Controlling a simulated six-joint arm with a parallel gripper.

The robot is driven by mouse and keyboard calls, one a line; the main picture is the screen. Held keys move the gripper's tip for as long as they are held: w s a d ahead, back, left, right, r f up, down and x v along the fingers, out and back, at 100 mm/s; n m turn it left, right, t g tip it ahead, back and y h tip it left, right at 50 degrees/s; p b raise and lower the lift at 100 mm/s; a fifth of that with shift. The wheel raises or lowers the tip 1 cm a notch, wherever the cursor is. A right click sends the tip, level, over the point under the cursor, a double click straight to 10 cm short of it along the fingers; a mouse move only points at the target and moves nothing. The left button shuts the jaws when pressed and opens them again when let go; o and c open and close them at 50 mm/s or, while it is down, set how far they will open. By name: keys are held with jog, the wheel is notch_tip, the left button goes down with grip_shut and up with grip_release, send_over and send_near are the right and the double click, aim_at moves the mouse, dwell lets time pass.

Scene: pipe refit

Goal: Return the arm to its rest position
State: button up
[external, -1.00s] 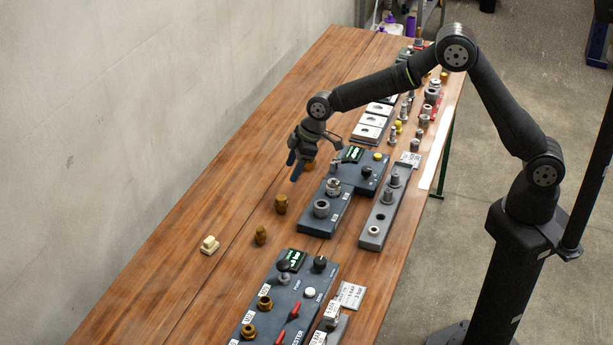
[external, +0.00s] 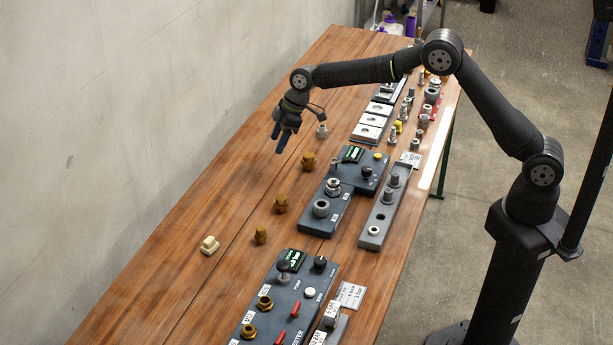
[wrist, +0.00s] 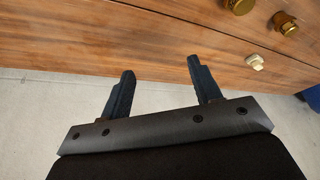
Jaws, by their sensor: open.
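My gripper (external: 281,139) is above the back part of the wooden table, near the wall, with its fingers pointing down. In the wrist view my gripper (wrist: 160,88) has its two blue fingers apart with nothing between them. The arm stretches from its stand at the right across the table, with its elbow raised high.
Brass fittings (external: 308,160) stand in a row on the table (external: 190,250), with a cream part (external: 210,245) and a small grey fitting (external: 322,131) nearby. Dark device panels (external: 290,295) and a grey rack (external: 385,207) lie toward the front.

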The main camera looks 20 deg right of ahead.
jog(key=s+a+f, duration=0.1)
jog(key=a+f, duration=0.4)
jog(key=a, duration=0.4)
jog(key=shift+s+f, duration=0.2)
jog(key=shift+s, duration=0.1)
jog(key=shift+a, duration=0.1)
jog(key=o, duration=0.9)
jog(key=shift+o, duration=0.2)
jog(key=s+d+r+m+t+h, duration=0.2)
jog(key=s+d+r+m, duration=0.2)
jog(key=d+r, duration=0.75)
jog(key=s+d+r+m+t+h, duration=0.1)
jog(key=s+d+r+m+t, duration=0.2)
jog(key=d+r, duration=0.85)
notch_tip(320, 180, down, 9)
jog(key=w+g, duration=0.1)
jog(key=w, duration=0.1)
jog(key=shift+w+a+f, duration=0.15)
jog(key=shift+w+a, duration=0.15)
jog(key=v, duration=1)
jog(key=shift+a, duration=0.2)
